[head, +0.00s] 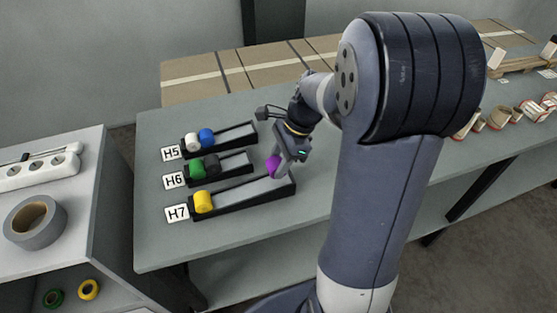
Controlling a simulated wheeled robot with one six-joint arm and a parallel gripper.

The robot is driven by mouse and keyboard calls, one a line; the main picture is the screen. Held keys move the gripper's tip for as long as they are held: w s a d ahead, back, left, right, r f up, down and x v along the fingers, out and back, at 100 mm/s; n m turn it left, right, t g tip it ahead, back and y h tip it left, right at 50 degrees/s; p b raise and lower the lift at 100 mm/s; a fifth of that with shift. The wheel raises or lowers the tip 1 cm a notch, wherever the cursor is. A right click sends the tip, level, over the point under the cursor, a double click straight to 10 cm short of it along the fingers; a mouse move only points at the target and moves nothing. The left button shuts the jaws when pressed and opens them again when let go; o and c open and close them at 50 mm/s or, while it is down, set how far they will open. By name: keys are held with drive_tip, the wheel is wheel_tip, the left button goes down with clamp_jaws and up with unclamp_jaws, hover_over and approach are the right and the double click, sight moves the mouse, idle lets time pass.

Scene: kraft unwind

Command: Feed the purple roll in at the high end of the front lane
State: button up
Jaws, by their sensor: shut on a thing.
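The purple roll (272,164) is held in my gripper (277,168), over the right end of the front lane. My gripper partly covers the roll, and I cannot tell whether the roll touches the lane floor. The front lane (236,194), by the H7 sign (177,213), is a sloped dark-walled channel. Its right end stands higher than its left end. A yellow roll (203,202) rests at its low left end, apart from the purple roll.
The H6 lane (236,164) holds a green roll (196,168) and a dark roll (212,164). The H5 lane (236,135) holds a white roll (193,142) and a blue roll (206,137). Cartons (215,78) stand behind the table. A side bench (70,200) carries grey tape (34,222).

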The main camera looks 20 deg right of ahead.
sight(278, 161)
drive_tip(key=shift+f, duration=0.45)
drive_tip(key=shift+f+b, duration=0.9)
drive_tip(key=shift+f, duration=0.3)
drive_tip(key=o, duration=1.4)
drive_tip(key=shift+c, duration=0.2)
drive_tip(key=shift+r, duration=0.1)
wheel_tip(278, 161, up, 8)
drive_tip(key=p, duration=0.8)
drive_tip(key=shift+r, duration=0.25)
drive_tip(key=shift+f, duration=0.1)
idle(1.0)
